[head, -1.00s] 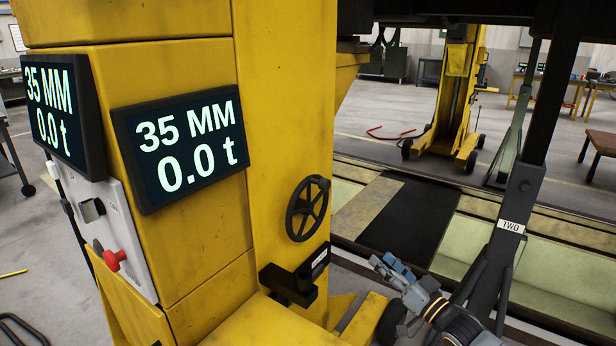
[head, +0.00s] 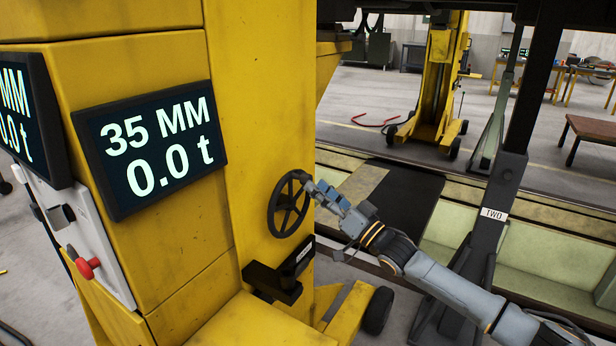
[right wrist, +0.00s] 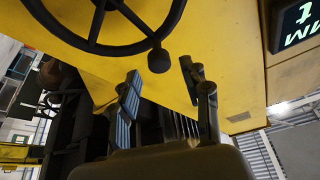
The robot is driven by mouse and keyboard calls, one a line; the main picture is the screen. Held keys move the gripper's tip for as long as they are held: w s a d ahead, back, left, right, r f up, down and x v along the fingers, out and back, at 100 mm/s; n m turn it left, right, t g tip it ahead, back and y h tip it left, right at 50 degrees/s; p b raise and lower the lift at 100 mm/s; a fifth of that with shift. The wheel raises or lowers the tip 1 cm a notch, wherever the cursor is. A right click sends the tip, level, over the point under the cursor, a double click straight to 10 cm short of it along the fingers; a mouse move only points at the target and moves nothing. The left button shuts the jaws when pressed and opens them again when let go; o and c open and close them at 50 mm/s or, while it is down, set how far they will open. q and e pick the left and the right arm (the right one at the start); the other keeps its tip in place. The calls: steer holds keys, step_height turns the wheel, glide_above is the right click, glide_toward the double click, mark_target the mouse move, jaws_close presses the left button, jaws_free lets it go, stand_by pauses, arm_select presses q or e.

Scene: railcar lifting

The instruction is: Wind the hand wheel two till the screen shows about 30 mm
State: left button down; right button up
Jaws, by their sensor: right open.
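The black hand wheel (head: 287,206) is on the side of the yellow lifting column (head: 232,130). The screen (head: 152,148) on the column reads 35 MM and 0.0 t. My right gripper (head: 322,192) is at the right rim of the wheel. In the right wrist view, the wheel (right wrist: 110,50) shows at the top with a round knob (right wrist: 158,60) on its rim. The open fingers of the right gripper (right wrist: 167,93) stand either side of the space just below the knob, with nothing between them. My left gripper is out of view.
A second screen (head: 27,115) and a control box with a red knob (head: 88,268) are at the left. A black bracket (head: 280,275) juts out below the wheel. A dark post labelled TWO (head: 494,213) stands at the right. Another yellow column (head: 437,90) stands farther back.

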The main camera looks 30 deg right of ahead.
mark_target(308, 179)
steer(key=shift+p+x, duration=0.3)
steer(key=shift+x, duration=1.95)
jaws_close()
